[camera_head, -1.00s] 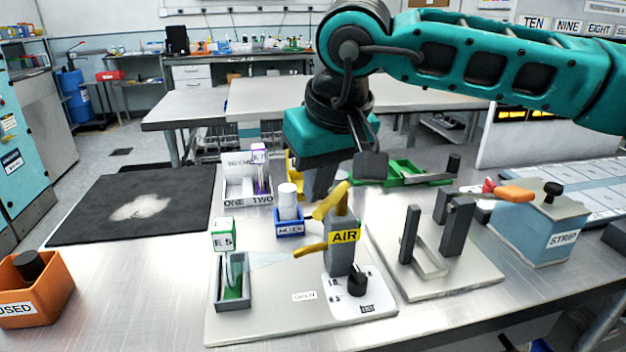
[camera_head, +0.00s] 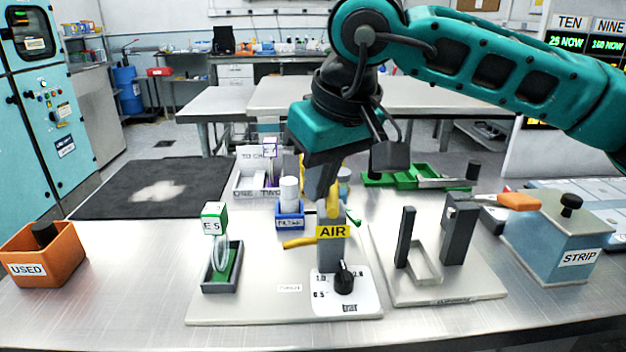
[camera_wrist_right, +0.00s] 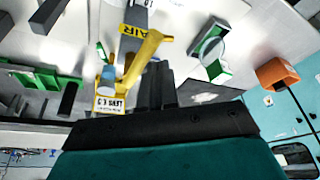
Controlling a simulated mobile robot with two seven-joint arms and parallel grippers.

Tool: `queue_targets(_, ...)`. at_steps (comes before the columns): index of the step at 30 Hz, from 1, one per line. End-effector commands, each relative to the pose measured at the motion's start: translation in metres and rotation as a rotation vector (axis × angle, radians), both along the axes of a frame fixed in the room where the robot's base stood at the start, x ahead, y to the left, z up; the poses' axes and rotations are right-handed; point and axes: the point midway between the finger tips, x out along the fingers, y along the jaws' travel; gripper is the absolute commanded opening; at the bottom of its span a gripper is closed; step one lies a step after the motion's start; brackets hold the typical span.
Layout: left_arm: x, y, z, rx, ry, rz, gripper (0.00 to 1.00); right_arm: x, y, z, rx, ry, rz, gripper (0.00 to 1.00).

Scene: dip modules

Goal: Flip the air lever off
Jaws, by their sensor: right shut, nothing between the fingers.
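The grey air post with its yellow AIR label (camera_head: 333,232) stands on the pale base plate. The yellow lever (camera_head: 334,203) is at the top of the post, and its handle also shows in the right wrist view (camera_wrist_right: 148,47). A yellow nozzle (camera_head: 299,242) points left from the post, with no pale jet at its tip. My right gripper (camera_head: 319,182) points down just behind the lever, partly hidden by it. In the right wrist view its dark fingers (camera_wrist_right: 157,72) are shut and empty, close beside the yellow handle; contact is unclear. My left gripper is out of view.
A green-topped E5 piece (camera_head: 214,218) stands in a grey holder left of the post. A blue filter box (camera_head: 290,222) is behind. A black knob (camera_head: 344,279) sits in front. Grey uprights (camera_head: 458,230) and the STRIP box (camera_head: 560,240) stand right.

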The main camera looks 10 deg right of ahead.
Motion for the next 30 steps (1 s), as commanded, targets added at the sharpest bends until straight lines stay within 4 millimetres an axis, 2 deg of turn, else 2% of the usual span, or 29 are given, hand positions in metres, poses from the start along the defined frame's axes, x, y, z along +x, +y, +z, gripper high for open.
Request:
queue_targets(15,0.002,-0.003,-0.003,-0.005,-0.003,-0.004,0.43,-0.004,-0.011,-0.001,-0.004,0.002,-0.02,0.0)
queue_targets(30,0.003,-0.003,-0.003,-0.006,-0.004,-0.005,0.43,-0.004,-0.013,-0.002,-0.006,0.007,-0.021,0.0)
